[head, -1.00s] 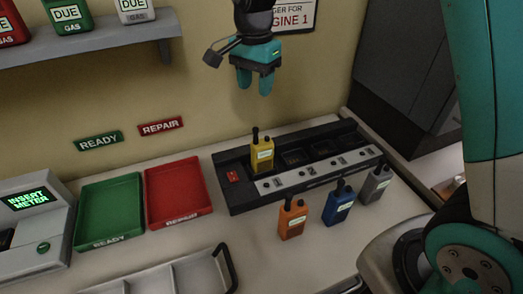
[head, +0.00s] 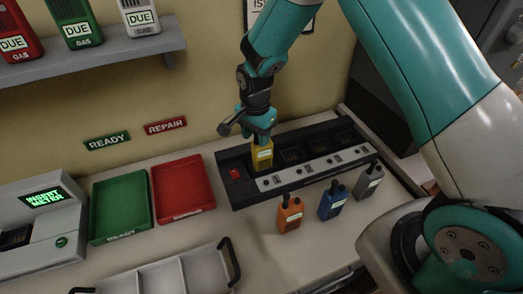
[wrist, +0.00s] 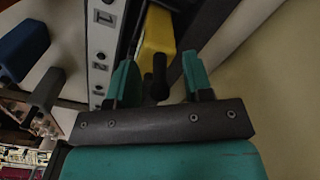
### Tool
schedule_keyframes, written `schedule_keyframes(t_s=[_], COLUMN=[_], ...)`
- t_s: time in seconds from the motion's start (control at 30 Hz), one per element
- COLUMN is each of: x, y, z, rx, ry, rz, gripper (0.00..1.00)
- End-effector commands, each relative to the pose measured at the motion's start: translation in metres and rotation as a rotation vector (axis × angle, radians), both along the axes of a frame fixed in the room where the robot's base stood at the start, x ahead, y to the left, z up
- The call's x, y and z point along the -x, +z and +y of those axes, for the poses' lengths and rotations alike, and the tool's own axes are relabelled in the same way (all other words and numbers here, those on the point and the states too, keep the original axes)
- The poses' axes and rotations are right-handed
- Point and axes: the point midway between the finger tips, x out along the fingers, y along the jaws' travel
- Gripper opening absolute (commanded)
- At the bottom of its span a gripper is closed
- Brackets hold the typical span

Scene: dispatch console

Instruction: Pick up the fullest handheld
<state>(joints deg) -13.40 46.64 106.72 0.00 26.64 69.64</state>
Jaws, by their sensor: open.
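The yellow handheld (head: 262,157) stands upright in the leftmost slot of the black charging rack (head: 240,193). My gripper (head: 262,135) is above it with the fingers pointing down around its top. In the wrist view the open fingers of my gripper (wrist: 160,80) lie either side of the black antenna and knob of the yellow handheld (wrist: 158,35). An orange handheld (head: 290,217), a blue handheld (head: 332,204) and a grey handheld (head: 368,182) stand on the counter in front of the rack. The blue one also shows in the wrist view (wrist: 22,45). Charge levels are not readable.
A green READY tray (head: 93,220) and a red REPAIR tray (head: 208,190) lie left of the rack. A meter box (head: 60,235) stands far left. A grey divided tray (head: 120,282) is at the front. Gas units sit on a shelf (head: 90,58) above.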

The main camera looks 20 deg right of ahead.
Motion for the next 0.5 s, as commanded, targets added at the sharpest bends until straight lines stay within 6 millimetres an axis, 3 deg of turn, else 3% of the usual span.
schedule_keyframes(t_s=[0.27,0.43,0.5], x=[-0.0001,0.0000,0.0001], y=[-0.0034,-0.0032,-0.0032], z=[-0.0001,0.0000,-0.0001], rx=[0.000,0.000,0.000], ry=[0.000,0.000,0.000], rz=[0.000,0.000,0.000], gripper=[0.44,0.05,0.00])
